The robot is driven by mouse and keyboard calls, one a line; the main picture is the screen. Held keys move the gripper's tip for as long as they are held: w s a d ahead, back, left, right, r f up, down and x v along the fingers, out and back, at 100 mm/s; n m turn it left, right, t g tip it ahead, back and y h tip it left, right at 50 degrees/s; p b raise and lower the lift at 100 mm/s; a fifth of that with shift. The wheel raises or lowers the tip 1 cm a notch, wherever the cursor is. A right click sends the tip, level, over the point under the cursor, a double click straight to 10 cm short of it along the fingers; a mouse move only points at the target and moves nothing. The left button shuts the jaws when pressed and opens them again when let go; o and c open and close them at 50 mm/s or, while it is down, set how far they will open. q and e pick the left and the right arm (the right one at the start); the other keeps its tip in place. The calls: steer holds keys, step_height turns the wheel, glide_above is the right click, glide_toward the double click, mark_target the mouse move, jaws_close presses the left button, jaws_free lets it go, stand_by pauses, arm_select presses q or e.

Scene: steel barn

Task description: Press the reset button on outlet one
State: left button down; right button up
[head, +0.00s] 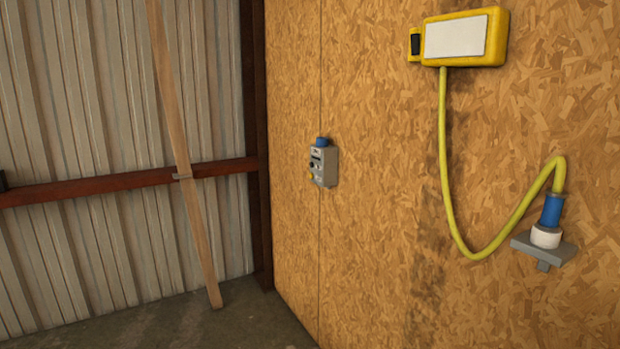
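A small grey outlet box (323,166) is fixed to the wood-chip wall near the middle of the head view. It has a blue part (322,142) on top and small dark and yellow details on its left-facing front. Which detail is the reset button is too small to tell, and I see no readable number. Neither of my grippers is in view.
A yellow box (462,38) with a white panel hangs on the wood-chip wall (380,220). Its yellow cable (447,180) loops down to a blue plug (551,210) on a grey bracket (543,250). A plank (185,150) leans against the metal wall. Some concrete floor (170,328) is clear.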

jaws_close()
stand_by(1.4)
